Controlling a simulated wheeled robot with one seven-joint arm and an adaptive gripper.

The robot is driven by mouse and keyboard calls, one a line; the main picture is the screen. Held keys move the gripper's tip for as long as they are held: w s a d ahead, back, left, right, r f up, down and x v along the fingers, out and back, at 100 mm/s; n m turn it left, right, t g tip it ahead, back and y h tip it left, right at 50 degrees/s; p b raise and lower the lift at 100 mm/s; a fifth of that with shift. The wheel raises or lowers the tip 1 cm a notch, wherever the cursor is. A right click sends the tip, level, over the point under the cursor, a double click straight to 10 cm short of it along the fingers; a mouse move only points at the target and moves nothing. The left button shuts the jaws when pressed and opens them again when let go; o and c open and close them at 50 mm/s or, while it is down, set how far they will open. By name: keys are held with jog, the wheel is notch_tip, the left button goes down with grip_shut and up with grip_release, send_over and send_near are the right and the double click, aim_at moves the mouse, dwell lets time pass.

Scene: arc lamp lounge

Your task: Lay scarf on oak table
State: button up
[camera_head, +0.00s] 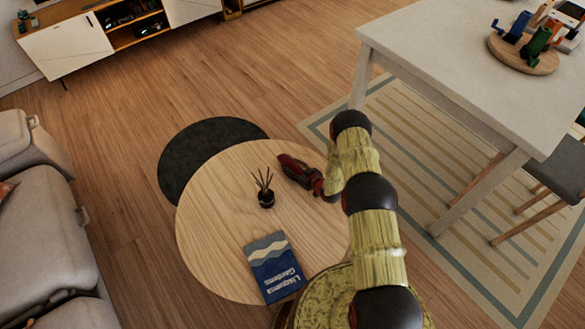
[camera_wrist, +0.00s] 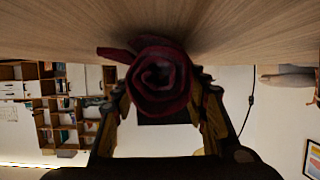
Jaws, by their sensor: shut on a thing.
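The scarf (camera_head: 291,166) is a dark red roll at the upper right part of the round oak table (camera_head: 212,235). My gripper (camera_head: 312,178) is shut on the scarf, with the arm reaching in from the right. In the wrist view the scarf (camera_wrist: 160,78) shows end-on as a spiral between the two fingers, close against the pale wood surface (camera_wrist: 250,30). A dark shadow lies around it there. I cannot tell for sure whether it touches the wood.
A reed diffuser (camera_head: 266,196) stands on the table just left of the scarf. A blue book (camera_head: 274,268) lies near the front edge. The table's left side is bare. A grey sofa (camera_head: 45,240) is at left, a white table (camera_head: 450,60) at right.

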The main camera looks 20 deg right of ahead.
jog(key=o, duration=1.3)
jog(key=shift+r, duration=0.1)
